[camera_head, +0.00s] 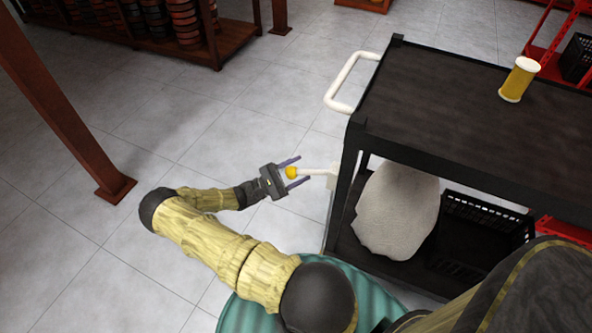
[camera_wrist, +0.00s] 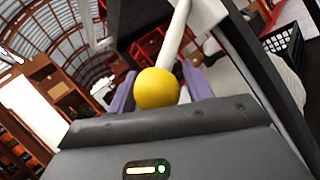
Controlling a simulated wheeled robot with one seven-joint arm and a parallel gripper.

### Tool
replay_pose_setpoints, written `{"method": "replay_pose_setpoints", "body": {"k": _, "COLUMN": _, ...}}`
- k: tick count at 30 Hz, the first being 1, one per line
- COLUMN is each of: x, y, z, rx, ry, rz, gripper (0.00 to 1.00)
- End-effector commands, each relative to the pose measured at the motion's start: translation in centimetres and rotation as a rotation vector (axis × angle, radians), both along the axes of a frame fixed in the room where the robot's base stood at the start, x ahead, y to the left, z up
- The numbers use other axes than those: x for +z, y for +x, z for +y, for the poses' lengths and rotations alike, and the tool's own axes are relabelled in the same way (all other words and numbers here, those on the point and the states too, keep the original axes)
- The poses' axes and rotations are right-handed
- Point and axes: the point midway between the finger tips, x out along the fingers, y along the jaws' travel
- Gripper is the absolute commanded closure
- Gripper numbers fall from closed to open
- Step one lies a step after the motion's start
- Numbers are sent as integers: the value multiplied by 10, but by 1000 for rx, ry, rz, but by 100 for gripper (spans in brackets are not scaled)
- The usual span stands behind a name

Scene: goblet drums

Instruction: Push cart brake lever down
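The brake lever is a white rod (camera_head: 318,171) with a yellow ball knob (camera_head: 291,172) at its end, sticking out to the left from the side of the black cart (camera_head: 368,124). The rod looks about level. My gripper (camera_head: 293,172) is open, with its two purple fingers on either side of the knob. In the wrist view the yellow knob (camera_wrist: 156,88) sits between the spread fingers, near the palm, and the white rod (camera_wrist: 174,36) runs up from it to a white mount. I cannot tell whether a finger touches the knob.
The cart's white handle (camera_head: 345,84) is above and beyond the lever. A yellow cylinder (camera_head: 519,79) stands on the cart top. A pale sack (camera_head: 397,211) and a black crate (camera_head: 487,224) are on the lower shelf.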

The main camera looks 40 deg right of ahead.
Motion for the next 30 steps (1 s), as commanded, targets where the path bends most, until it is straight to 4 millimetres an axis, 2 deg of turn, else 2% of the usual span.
{"method": "replay_pose_setpoints", "body": {"k": 10, "x": 1, "y": 0, "z": 1, "rx": 0, "ry": -3, "rz": -1, "gripper": 41}}
{"method": "replay_pose_setpoints", "body": {"k": 14, "x": -2, "y": 4, "z": 7, "rx": 1, "ry": -2, "rz": -2, "gripper": 41}}
{"method": "replay_pose_setpoints", "body": {"k": 20, "x": -14, "y": 17, "z": 33, "rx": 3, "ry": -2, "rz": -2, "gripper": 41}}
{"method": "replay_pose_setpoints", "body": {"k": 30, "x": -41, "y": 45, "z": 89, "rx": 2, "ry": -2, "rz": -2, "gripper": 41}}
